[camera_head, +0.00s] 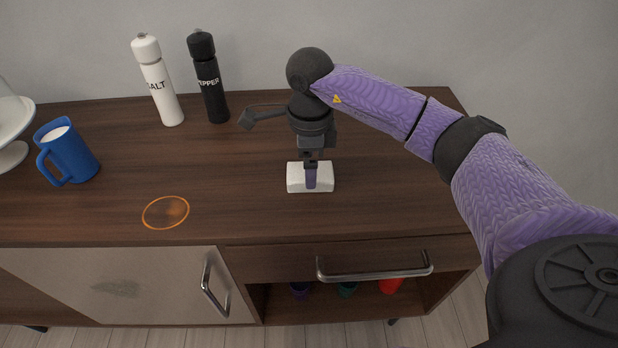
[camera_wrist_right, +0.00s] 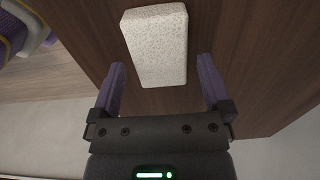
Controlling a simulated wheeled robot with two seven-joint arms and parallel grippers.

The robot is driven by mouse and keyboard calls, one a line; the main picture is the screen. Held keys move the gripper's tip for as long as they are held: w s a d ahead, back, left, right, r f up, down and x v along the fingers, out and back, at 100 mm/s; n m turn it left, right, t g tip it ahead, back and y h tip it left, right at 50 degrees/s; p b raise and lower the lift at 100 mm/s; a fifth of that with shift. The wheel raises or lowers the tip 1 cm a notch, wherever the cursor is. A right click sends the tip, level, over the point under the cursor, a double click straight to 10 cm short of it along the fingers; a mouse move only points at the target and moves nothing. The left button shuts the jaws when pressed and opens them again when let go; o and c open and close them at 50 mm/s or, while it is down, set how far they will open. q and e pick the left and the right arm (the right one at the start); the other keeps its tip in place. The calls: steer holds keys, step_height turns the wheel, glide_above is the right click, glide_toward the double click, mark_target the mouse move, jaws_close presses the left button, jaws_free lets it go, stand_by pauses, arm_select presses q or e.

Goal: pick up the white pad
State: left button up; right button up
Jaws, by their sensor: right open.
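The white pad (camera_head: 294,178) is a small rounded block lying flat on the dark wooden cabinet top. In the right wrist view the white pad (camera_wrist_right: 156,45) has a speckled surface and lies beyond and between the two purple fingers. My right gripper (camera_head: 311,180) is over the pad in the head view, pointing down, and its finger hides part of the pad. In the right wrist view my right gripper (camera_wrist_right: 162,83) is open, with a gap between each finger and the pad. My left gripper is not in view.
A white salt mill (camera_head: 157,82) and a black pepper mill (camera_head: 208,80) stand at the back. A blue mug (camera_head: 68,153) is at left. An orange ring (camera_head: 166,213) marks the cabinet top (camera_head: 240,210). A drawer handle (camera_head: 375,273) juts out at the front.

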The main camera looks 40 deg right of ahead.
step_height(320, 180, down, 3)
steer(key=shift+r, duration=0.15)
steer(key=shift+c, duration=0.3)
steer(key=c, duration=0.7)
steer(key=shift+c, duration=1.2)
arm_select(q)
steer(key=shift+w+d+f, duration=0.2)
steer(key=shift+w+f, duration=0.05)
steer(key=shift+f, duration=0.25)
arm_select(e)
steer(key=shift+c, duration=0.2)
step_height(320, 180, up, 10)
steer(key=p, duration=0.3)
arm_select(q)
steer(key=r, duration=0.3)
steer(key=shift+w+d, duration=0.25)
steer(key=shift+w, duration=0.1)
